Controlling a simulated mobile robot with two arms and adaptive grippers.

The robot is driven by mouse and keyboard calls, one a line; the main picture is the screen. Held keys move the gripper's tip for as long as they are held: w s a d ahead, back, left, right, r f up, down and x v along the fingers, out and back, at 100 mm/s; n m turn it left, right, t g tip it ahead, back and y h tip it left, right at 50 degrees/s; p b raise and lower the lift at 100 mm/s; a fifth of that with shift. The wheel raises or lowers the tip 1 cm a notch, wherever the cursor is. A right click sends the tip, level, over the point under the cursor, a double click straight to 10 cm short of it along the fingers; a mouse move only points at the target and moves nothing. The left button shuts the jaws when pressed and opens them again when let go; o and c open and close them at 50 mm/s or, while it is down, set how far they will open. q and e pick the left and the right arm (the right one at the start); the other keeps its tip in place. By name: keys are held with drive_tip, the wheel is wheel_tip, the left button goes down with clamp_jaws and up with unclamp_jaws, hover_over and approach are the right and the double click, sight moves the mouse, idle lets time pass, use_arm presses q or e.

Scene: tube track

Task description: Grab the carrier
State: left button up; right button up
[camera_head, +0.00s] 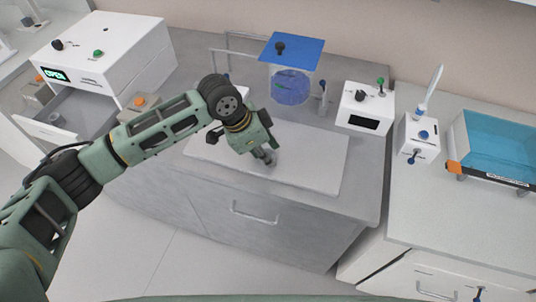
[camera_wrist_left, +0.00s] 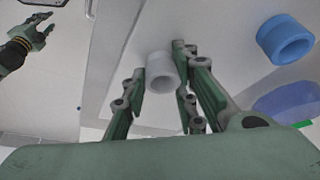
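A small pale grey ring-shaped piece, which looks like the carrier (camera_wrist_left: 160,72), stands between the fingers of my left gripper (camera_wrist_left: 160,62) in the left wrist view. The fingers are apart on either side of it, very close, and I see no clear grip. In the head view, my left gripper (camera_head: 266,158) points down low over the pale board (camera_head: 315,160), and its own fingers mostly hide the piece. A similar blue ring (camera_wrist_left: 285,38) lies off to the right in the wrist view. My right gripper (camera_wrist_left: 38,32) shows at the upper left there, fingers spread and empty.
A blue-lidded clear container (camera_head: 292,85) and a white device (camera_head: 363,108) stand behind the board. At left, a white machine (camera_head: 115,50) has an open drawer (camera_head: 75,108). A blue tray (camera_head: 495,145) lies on the right counter. The board's right part is clear.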

use_arm(q)
clamp_jaws()
use_arm(e)
drive_tip(key=shift+s, duration=0.5)
drive_tip(key=shift+a, duration=0.15)
